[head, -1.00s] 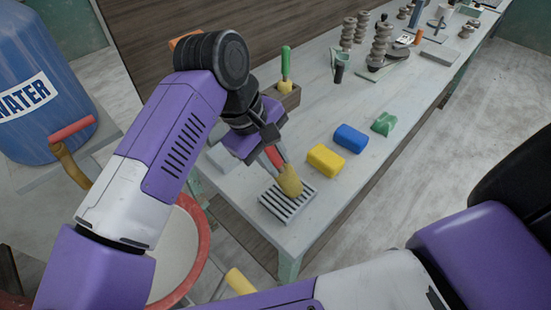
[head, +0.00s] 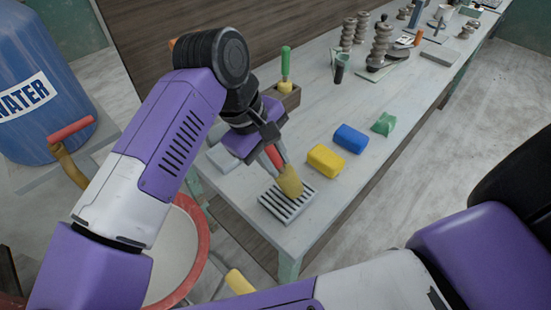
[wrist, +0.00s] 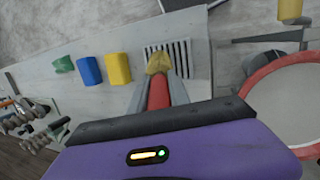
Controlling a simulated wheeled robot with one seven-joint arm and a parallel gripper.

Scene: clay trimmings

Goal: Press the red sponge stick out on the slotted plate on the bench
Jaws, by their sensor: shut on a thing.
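The red sponge stick has a red handle (head: 274,156) and a yellow sponge head (head: 290,181). My gripper (head: 277,160) is shut on the red handle, with the sponge head pointing down. The slotted plate (head: 273,202) lies on the near end of the bench (head: 231,189). The sponge head is over the plate's upper right part; whether it touches the slats I cannot tell. In the wrist view the sponge head (wrist: 158,62) overlaps the lower edge of the slotted plate (wrist: 182,52), and the red handle (wrist: 159,92) sits between the fingers.
A green-handled sponge stick (head: 286,65) stands in a wooden holder (head: 289,98). A red-rimmed bucket (head: 200,235) stands left of the bench, below a blue water barrel (head: 40,90).

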